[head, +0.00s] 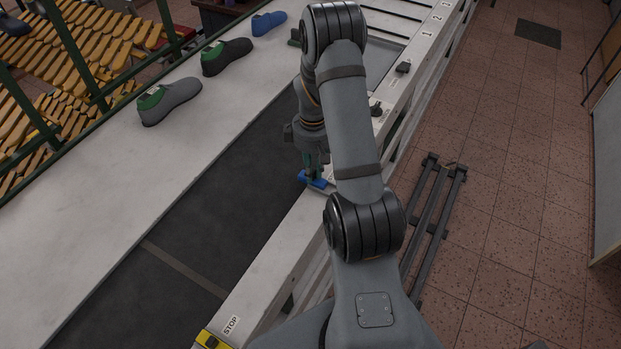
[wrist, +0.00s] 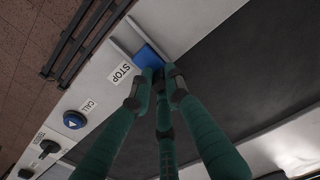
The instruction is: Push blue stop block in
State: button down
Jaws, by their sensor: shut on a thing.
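The blue stop block (head: 315,181) sits at the inner edge of the conveyor's pale side rail, in the middle of the head view. It also shows in the wrist view (wrist: 147,56), next to a STOP label (wrist: 122,71). My gripper (head: 318,172) points down at the block, with its green fingers drawn together. In the wrist view the fingertips (wrist: 160,74) converge at the block's near end and are shut on it, hiding that end. How far the block sticks out over the belt is hard to tell.
The dark belt (head: 210,215) beside the block is bare. Shoes on lasts (head: 170,100) stand on the pale ledge to the left. A yellow block (head: 211,340) with a STOP label is at the lower left. A blue CALL button (wrist: 74,119) and a black knob (wrist: 48,147) sit along the rail.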

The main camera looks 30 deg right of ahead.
jog(key=shift+w+a, duration=0.3)
jog(key=shift+w, duration=0.55)
jog(key=shift+r, duration=0.15)
jog(key=c, duration=1.6)
grip_release()
jog(key=shift+s, duration=0.1)
notch_tip(320, 180, up, 12)
jog(key=shift+f, duration=0.1)
